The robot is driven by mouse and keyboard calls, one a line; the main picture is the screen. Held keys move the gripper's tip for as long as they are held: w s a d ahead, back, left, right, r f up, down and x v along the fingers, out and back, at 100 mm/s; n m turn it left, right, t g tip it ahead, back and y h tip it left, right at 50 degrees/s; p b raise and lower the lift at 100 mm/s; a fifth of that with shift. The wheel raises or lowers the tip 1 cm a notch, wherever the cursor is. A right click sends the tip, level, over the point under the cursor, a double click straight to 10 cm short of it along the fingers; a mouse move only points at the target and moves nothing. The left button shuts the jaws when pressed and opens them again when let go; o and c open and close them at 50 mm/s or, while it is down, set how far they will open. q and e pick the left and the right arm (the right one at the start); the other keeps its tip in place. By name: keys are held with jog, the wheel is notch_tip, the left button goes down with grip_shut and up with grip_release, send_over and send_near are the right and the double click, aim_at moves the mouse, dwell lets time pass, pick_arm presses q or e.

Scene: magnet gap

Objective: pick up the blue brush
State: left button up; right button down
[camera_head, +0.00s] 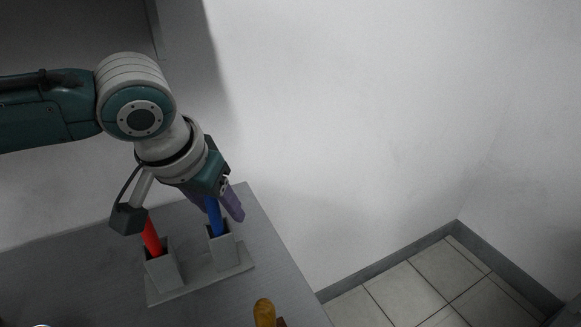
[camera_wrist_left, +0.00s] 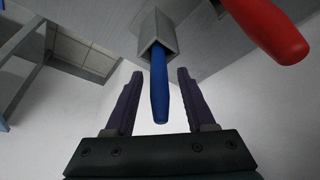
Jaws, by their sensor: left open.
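The blue brush (camera_head: 215,217) stands with its handle up in a grey square holder (camera_head: 222,246) near the table's right edge. In the left wrist view the blue handle (camera_wrist_left: 159,92) sticks out of the holder (camera_wrist_left: 156,38) and lies between the two fingers. My left gripper (camera_wrist_left: 158,92) is open around the handle, with a visible gap on each side. In the head view the left gripper (camera_head: 224,206) partly hides the handle's top. The brush's lower end is hidden in the holder. My right gripper is not in view.
A red handle (camera_head: 152,238) stands in a second holder (camera_head: 163,268) on the same grey base (camera_head: 200,284), to the left. A yellow-brown handle (camera_head: 264,313) shows at the bottom edge. The grey table (camera_head: 80,270) ends to the right; a white wall (camera_head: 350,120) stands behind.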

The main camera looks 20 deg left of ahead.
pick_arm(q)
grip_shut()
dwell(0.3)
dwell(0.4)
